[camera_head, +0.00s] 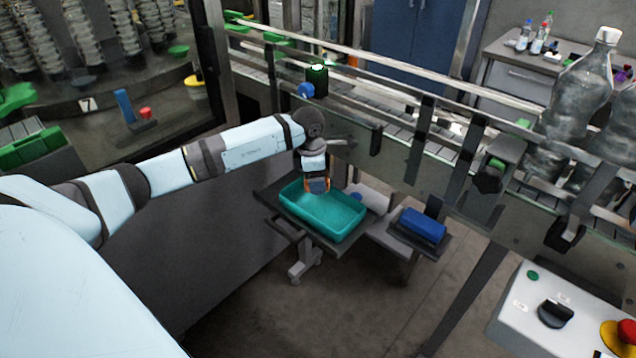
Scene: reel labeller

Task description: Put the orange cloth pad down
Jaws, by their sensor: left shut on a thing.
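My left gripper (316,184) reaches in from the left and points down over the teal tray (345,225). It is shut on the orange cloth pad (318,185), of which only a small part shows at the fingertips. The pad is at the tray's back left; I cannot tell whether it touches the tray floor. The rest of the tray looks empty. My right gripper is not in view.
The teal tray stands on a dark shelf (270,199) below the conveyor (400,135). A blue block (423,224) lies on a small shelf to its right. Large bottles (580,85) stand at the right. A control box (545,320) is front right.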

